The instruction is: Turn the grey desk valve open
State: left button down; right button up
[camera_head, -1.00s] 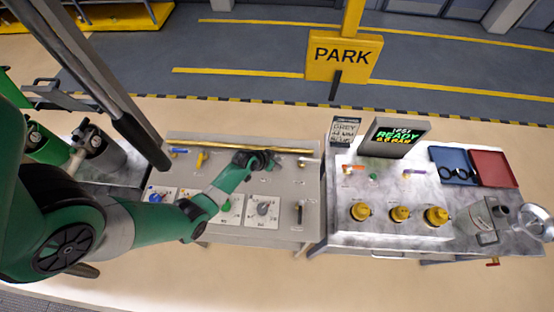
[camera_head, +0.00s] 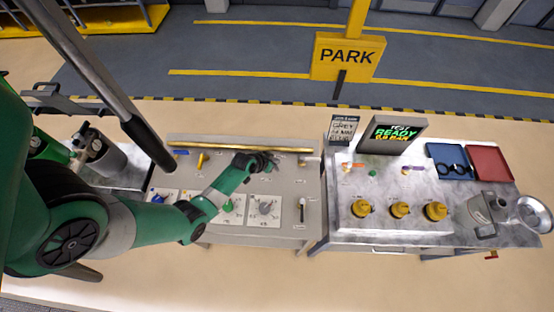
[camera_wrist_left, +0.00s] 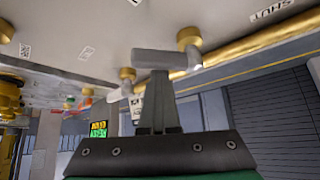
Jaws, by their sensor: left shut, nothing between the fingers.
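In the left wrist view a grey lever (camera_wrist_left: 155,60) runs sideways from a brass stem (camera_wrist_left: 189,38) above the bench top. My left gripper (camera_wrist_left: 158,78) is shut and empty, with its fingertips right at the lever's side; I cannot tell whether they press on it. A printed label reading SHUT (camera_wrist_left: 270,11) appears upside down beyond the stem. In the head view my left gripper (camera_head: 270,162) is over the back right of the left desk (camera_head: 225,237) and hides most of the grey valve. My right gripper is out of view.
A light-handled valve on a brass stem (camera_wrist_left: 127,75) stands beside the lever. A brass pipe (camera_head: 225,147) runs along the desk's back. Blue (camera_head: 180,152) and yellow (camera_head: 201,160) levers stand left of my gripper. The right bench carries a screen (camera_head: 393,134) showing READY.

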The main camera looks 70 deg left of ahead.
pick_arm(q)
jog(key=shift+s+d+f, duration=0.1)
jog(key=shift+s+d, duration=0.05)
jog(key=shift+s, duration=0.95)
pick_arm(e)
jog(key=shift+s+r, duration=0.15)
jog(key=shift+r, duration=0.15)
pick_arm(q)
jog(key=shift+s, duration=0.1)
jog(key=w, duration=0.1)
jog(key=w+d, duration=0.1)
jog(key=shift+w, duration=0.35)
jog(key=shift+w+d+r+p, duration=0.1)
jog(key=shift+w+r+p, duration=0.3)
jog(key=shift+r, duration=0.45)
jog(key=s+a+r+p, duration=0.2)
jog(key=s+r+p, duration=0.1)
jog(key=s+r, duration=0.2)
jog(key=shift+r, duration=0.7)
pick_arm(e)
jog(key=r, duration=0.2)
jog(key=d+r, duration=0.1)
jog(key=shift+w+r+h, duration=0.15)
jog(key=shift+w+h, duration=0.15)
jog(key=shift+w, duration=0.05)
